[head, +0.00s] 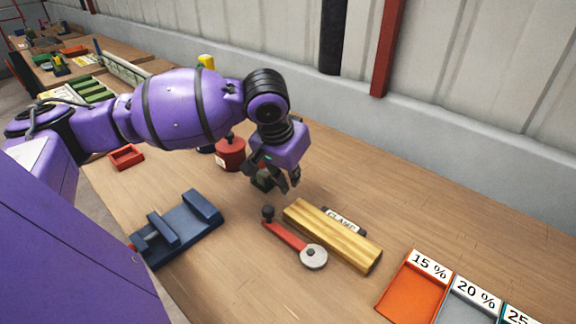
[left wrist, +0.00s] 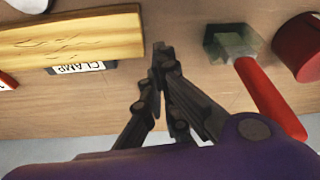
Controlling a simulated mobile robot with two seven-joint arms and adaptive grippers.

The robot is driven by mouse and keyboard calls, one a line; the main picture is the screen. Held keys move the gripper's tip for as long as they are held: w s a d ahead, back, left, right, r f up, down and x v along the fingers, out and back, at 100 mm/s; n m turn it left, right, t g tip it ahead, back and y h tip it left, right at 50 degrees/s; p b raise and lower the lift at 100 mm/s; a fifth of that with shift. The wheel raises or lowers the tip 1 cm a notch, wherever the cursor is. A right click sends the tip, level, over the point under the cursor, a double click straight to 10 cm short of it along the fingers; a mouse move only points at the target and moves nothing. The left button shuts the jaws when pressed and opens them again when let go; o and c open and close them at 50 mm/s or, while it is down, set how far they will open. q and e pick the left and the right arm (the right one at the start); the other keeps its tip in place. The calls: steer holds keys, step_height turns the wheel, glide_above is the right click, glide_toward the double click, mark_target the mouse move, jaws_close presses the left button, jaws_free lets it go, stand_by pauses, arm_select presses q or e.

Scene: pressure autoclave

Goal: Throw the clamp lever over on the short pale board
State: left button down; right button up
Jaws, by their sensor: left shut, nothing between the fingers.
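The short pale board (head: 332,236) lies on the bench, with a CLAMP label (head: 342,218) along its far side. The board (left wrist: 70,38) also shows in the left wrist view. The red clamp lever (head: 285,235) lies in front of the board in the head view. Its black knob (head: 267,213) is at the upper left and its round grey pivot (head: 313,257) at the lower right. My left gripper (head: 289,186) is shut and empty above the bench, beyond the knob and apart from the lever. Its closed fingertips (left wrist: 158,52) show beside the board's end. My right gripper is not in view.
A dark block with a red handle (left wrist: 265,95) stands close to my left gripper, beside a red container (head: 230,154). A blue fixture (head: 178,228) is left of the lever. An orange tray (head: 410,292) marked 15 % is at the right. The wall runs behind.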

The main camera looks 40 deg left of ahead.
arm_select(q)
steer(key=s+p, duration=0.1)
steer(key=s, duration=0.2)
steer(key=shift+d+f, duration=0.1)
steer(key=shift+f, duration=0.05)
steer(key=shift+s, duration=0.45)
